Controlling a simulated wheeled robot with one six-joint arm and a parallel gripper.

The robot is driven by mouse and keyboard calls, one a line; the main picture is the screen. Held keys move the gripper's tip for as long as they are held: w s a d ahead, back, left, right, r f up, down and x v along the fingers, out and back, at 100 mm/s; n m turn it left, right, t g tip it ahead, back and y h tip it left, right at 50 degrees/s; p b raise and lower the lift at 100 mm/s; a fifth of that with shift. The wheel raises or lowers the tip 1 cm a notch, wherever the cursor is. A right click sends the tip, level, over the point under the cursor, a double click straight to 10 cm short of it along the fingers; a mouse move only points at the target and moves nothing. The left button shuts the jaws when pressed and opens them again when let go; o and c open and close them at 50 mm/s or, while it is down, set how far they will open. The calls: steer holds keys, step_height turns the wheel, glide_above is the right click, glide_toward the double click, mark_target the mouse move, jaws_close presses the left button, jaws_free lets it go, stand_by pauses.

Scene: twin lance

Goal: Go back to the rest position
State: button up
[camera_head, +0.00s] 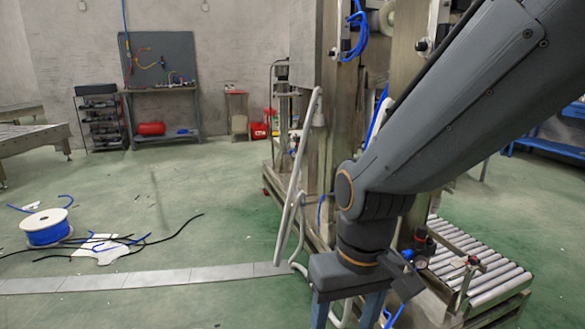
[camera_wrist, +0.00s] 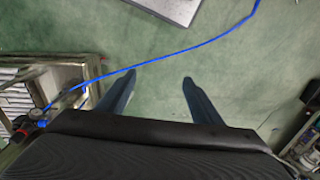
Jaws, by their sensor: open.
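My gripper hangs at the end of my dark grey arm at the lower right of the head view, pointing down. In the head view the lower ends of its fingers are cut off by the bottom edge. In the wrist view my gripper (camera_wrist: 158,78) shows two blue-grey fingers set well apart. It is open, with nothing between the fingers and green floor beyond them.
A roller conveyor (camera_head: 482,268) and a metal machine frame (camera_head: 318,165) stand close around my arm. A blue hose (camera_wrist: 165,60) crosses beyond the fingers. A cable spool (camera_head: 46,228) and loose cables lie on the floor at left.

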steer(key=s+d+r+m+p, duration=0.2)
steer(key=d+r+p, duration=0.9)
steer(key=p, duration=0.6)
step_height(320, 180, up, 3)
steer(key=shift+s+f+m+h, duration=0.1)
steer(key=shift+s+m+h, duration=0.1)
steer(key=shift+m+h, duration=0.3)
steer(key=shift+d, duration=0.2)
